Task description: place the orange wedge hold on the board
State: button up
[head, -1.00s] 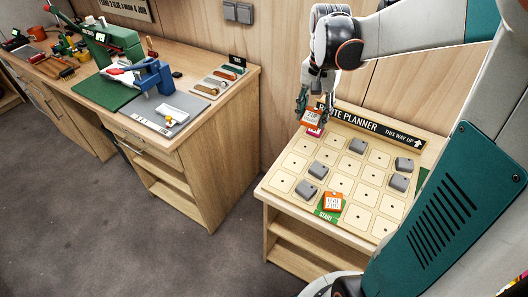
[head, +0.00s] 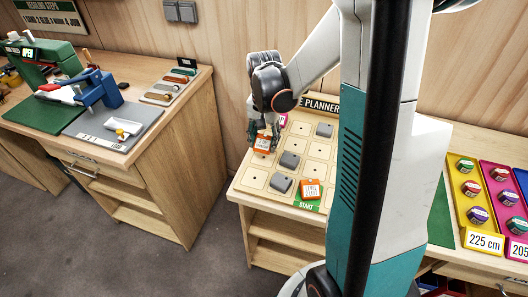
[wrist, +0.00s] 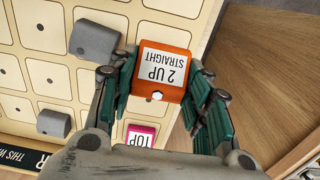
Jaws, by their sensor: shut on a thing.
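My gripper (head: 264,137) is shut on the orange wedge hold (head: 263,144), labelled "2 UP STRAIGHT" in the wrist view (wrist: 164,72). It holds the hold over the left edge of the board (head: 254,179). In the wrist view the hold sits between the green fingers, near the board's edge, and the pink TOP tag (wrist: 140,135) shows beyond it. I cannot tell whether the hold touches the board. Another orange labelled hold (head: 310,188) is on the board by the green START tag (head: 306,205).
Several grey holds (head: 289,159) occupy board squares; other squares are bare. My arm hides the board's right part. Yellow (head: 462,215) and magenta (head: 515,205) trays with round pieces are at the right. A workbench (head: 175,135) stands at the left, with a floor gap between.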

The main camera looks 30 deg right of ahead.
aim_at(264, 156)
jog(key=shift+f+b, duration=0.8)
jog(key=shift+f, duration=1.4)
jog(key=shift+f, duration=0.15)
jog(key=o, duration=1.1)
jog(key=shift+c, duration=0.2)
notch_tip(264, 156, up, 12)
jog(key=p, duration=0.4)
jog(key=shift+r, duration=0.2)
